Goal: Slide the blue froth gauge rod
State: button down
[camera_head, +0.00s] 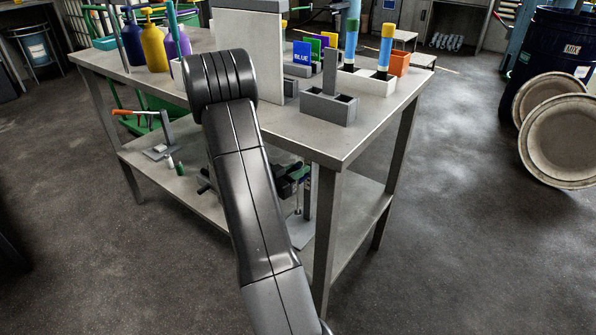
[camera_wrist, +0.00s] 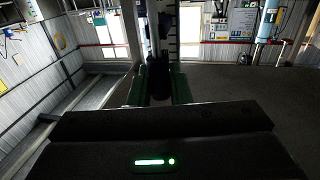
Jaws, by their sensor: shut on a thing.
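My gripper is at the lower-shelf level under the table in the head view, partly hidden by my arm; its green-and-black end (camera_head: 296,177) shows at the right of the arm. In the wrist view the two green fingers of my gripper (camera_wrist: 157,91) are closed around a dark navy upright piece (camera_wrist: 158,74), which looks like the blue froth gauge rod. Its light is poor and its lower part is hidden by the gripper body. A thin upright post (camera_wrist: 155,30) rises behind it.
The metal table (camera_head: 340,140) holds a grey slotted block (camera_head: 329,105), a blue sign (camera_head: 302,53), banded cylinders (camera_head: 384,52) and coloured bottles (camera_head: 154,47). An orange-handled tool (camera_head: 160,130) is on the lower shelf.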

notch_tip(320, 180, up, 6)
jog(key=p, duration=0.4)
jog(key=c, duration=1.4)
grip_release()
jog(key=shift+r, duration=0.1)
jog(key=shift+s+a, duration=0.1)
jog(key=p+v, duration=0.2)
jog(key=v, duration=1.1)
jog(key=shift+s+a, duration=0.2)
